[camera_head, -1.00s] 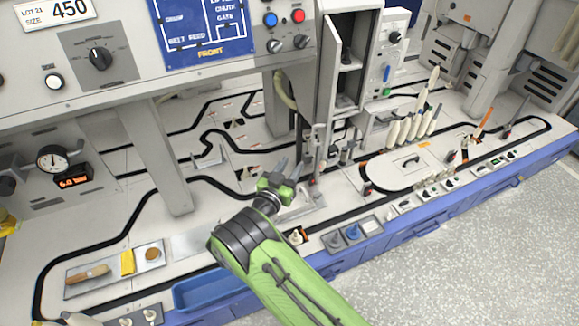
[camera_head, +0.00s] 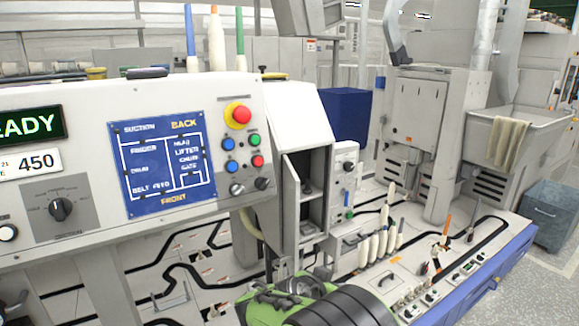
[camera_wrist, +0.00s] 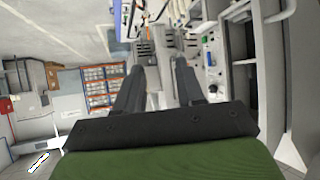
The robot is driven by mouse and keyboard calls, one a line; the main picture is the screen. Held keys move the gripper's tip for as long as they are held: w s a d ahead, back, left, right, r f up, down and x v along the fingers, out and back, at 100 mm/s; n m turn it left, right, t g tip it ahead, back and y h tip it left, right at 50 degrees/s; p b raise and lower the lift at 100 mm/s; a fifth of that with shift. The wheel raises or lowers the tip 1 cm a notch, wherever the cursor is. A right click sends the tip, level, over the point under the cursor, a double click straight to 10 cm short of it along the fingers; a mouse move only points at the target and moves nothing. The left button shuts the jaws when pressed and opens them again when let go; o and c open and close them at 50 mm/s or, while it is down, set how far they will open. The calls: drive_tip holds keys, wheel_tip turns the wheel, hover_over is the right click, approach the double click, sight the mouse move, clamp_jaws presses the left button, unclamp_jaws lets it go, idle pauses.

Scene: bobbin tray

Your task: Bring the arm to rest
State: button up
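My gripper (camera_wrist: 158,82) shows in the wrist view with its two dark fingers spread apart. Nothing is between them. In the head view my green and black arm reaches in at the bottom centre, and the end of it is foreshortened and close to the camera. I cannot make out both fingertips there. The arm is above the machine's front deck and in front of the grey cabinet (camera_head: 313,120).
A control panel (camera_head: 160,165) with a red emergency button (camera_head: 238,114) stands at the left. White bobbins (camera_head: 380,243) stand on the deck to the right of my arm. A grey bin (camera_head: 548,220) stands on the floor at far right.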

drive_tip(key=s+d+r+g+y, duration=0.2)
drive_tip(key=s+d+r, duration=0.35)
drive_tip(key=s, duration=0.25)
drive_tip(key=s+n+g+y, duration=0.2)
drive_tip(key=s+n+y, duration=0.4)
drive_tip(key=s, duration=1.8)
wheel_tip(320, 180, up, 15)
drive_tip(key=n+h+p, duration=0.1)
drive_tip(key=p, duration=1.3)
drive_tip(key=shift+r, duration=0.2)
